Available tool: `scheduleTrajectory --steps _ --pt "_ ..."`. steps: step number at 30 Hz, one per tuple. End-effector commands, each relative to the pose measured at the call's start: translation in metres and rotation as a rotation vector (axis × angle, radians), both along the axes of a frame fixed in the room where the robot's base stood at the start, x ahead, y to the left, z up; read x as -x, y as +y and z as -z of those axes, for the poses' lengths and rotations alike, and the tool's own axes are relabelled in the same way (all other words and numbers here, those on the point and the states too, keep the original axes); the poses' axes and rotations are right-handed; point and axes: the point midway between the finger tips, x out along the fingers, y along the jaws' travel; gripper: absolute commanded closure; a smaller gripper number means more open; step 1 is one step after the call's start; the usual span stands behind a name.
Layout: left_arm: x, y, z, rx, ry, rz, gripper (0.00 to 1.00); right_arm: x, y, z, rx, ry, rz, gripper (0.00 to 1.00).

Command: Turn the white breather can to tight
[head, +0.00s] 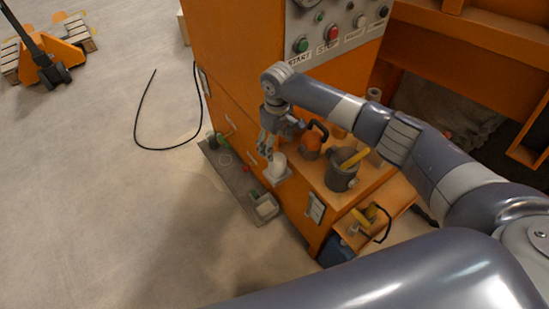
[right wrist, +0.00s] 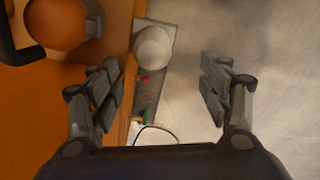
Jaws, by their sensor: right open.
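The white breather can (head: 277,166) stands at the side of the orange machine, just below my right gripper (head: 266,145) in the head view. In the right wrist view the can (right wrist: 153,48) shows as a pale round top on a grey bracket. It lies beyond the fingertips and between the lines of the two fingers, a little nearer the left one. The right gripper (right wrist: 160,88) is open, with nothing between its fingers. I cannot tell how tight the can is. My left gripper is not in view.
An orange can (head: 311,142) with a black handle and a dark pot (head: 342,172) stand on the machine's ledge, right of the white can. The orange can also shows in the right wrist view (right wrist: 57,20). A grey floor strip (head: 232,180) holds small items. Open floor lies left.

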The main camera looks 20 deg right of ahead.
Motion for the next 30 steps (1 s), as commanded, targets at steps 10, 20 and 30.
scheduleTrajectory --steps 10,20,30 --pt "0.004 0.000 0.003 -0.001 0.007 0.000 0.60 -0.007 -0.010 0.016 0.017 0.007 0.013 0.29" --pt "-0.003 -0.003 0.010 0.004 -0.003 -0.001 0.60 -0.007 -0.009 0.078 0.016 0.006 0.012 0.29" --pt "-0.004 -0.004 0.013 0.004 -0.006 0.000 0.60 -0.007 -0.009 0.099 0.016 0.003 0.011 0.29"
